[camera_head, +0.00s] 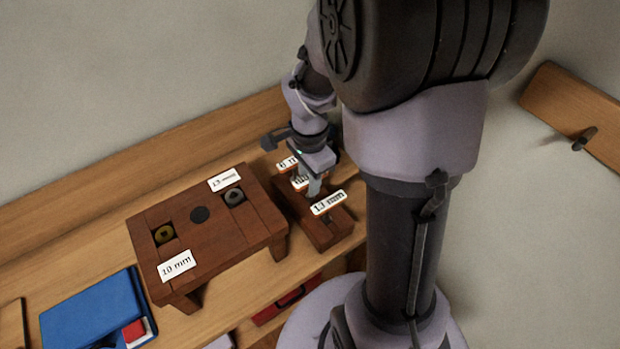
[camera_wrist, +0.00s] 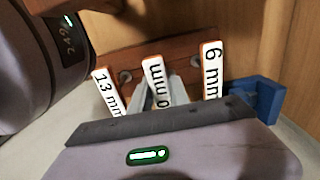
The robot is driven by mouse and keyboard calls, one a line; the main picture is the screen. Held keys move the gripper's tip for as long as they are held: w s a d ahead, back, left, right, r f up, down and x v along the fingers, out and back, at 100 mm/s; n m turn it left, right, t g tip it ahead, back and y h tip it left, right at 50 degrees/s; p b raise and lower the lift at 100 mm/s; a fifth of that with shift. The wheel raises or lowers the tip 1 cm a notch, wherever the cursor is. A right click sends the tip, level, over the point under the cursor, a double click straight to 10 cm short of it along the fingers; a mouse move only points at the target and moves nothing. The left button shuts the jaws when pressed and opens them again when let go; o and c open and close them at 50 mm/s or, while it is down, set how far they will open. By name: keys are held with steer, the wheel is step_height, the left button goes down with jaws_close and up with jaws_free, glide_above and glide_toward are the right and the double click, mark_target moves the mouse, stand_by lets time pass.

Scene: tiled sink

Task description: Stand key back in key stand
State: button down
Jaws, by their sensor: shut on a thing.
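The key stand (camera_head: 326,233) is a dark reddish-brown wooden block on the bench, right of a small wooden table; it also shows in the wrist view (camera_wrist: 187,48). My gripper (camera_head: 314,188) is over the middle of the stand. In the wrist view my gripper (camera_wrist: 172,92) is shut on the key with the white 10 mm tag (camera_wrist: 155,75), between the 13 mm key tag (camera_wrist: 105,92) and the 6 mm key tag (camera_wrist: 212,68). The 10 mm key's lower end is hidden, so I cannot tell whether it sits in its hole.
The small wooden table (camera_head: 190,215) has 13 mm and 10 mm labels with round fittings beside them. A blue case (camera_head: 95,312) lies at lower left. A red object (camera_head: 285,302) is below the bench edge. A wall stands close behind the stand.

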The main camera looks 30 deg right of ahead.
steer(key=shift+f+b, duration=0.35)
steer(key=shift+f, duration=0.15)
steer(key=c, duration=1.2)
jaws_free()
steer(key=shift+o, duration=0.2)
step_height(320, 180, up, 18)
steer(key=p, duration=0.6)
steer(key=shift+f+p, duration=0.25)
steer(key=shift+p, duration=0.15)
steer(key=shift+a, duration=0.1)
steer(key=s+a+n+t+y+b, duration=0.2)
steer(key=s+a+n+t+b, duration=0.3)
steer(key=s+a+n, duration=0.6)
steer(key=a+n+b, duration=0.2)
steer(key=a, duration=0.1)
steer(key=shift+s+a+f+t, duration=0.15)
steer(key=shift+a+t, duration=0.05)
steer(key=shift+t, duration=0.2)
